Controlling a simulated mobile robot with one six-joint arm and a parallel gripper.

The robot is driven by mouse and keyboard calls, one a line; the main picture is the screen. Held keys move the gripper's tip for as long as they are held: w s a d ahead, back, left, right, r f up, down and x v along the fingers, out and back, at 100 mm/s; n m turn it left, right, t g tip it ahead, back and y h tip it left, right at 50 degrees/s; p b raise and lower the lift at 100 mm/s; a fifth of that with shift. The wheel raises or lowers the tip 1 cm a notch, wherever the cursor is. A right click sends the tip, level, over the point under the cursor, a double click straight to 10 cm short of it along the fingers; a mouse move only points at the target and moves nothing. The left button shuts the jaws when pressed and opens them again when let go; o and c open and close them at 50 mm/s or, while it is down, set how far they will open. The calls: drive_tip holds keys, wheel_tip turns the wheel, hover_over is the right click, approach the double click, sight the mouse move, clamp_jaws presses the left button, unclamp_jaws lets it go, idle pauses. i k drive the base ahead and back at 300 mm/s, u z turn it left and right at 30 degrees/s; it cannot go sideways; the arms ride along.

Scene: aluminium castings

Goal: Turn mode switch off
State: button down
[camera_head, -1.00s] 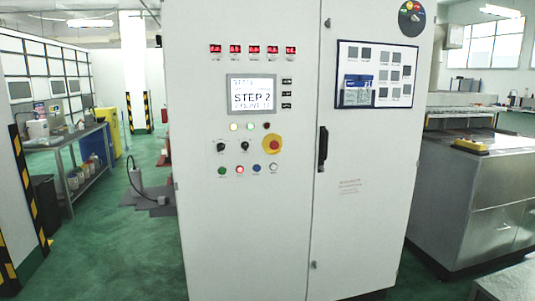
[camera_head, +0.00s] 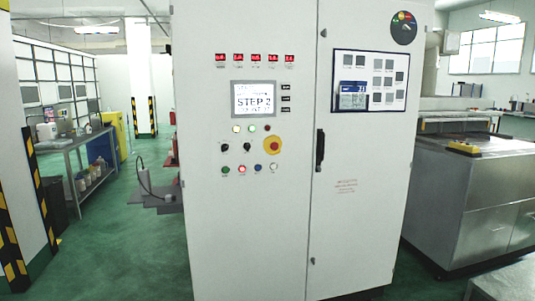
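A tall light-grey control cabinet (camera_head: 215,130) stands in front of me. On its left door are two small black rotary switches, a left one (camera_head: 224,147) and a right one (camera_head: 247,147), below a row of small lamps. Which one is the mode switch, and their exact pointing, is too small to tell. A screen (camera_head: 254,99) above reads "STEP 2". A red emergency-stop button (camera_head: 274,145) on a yellow plate sits to their right. A row of coloured push buttons, one lit red (camera_head: 241,170), lies below. My gripper is not in view.
The right door has a black handle (camera_head: 320,150) and a dark-framed panel board (camera_head: 370,80). A metal machine (camera_head: 470,200) stands close on the right. A workbench (camera_head: 80,145) and striped posts are on the left. Green floor (camera_head: 130,250) is free at front left.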

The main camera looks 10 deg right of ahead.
sight(225, 147)
drive_tip(key=u, duration=0.15)
drive_tip(key=i, duration=0.9)
drive_tip(key=z, duration=0.05)
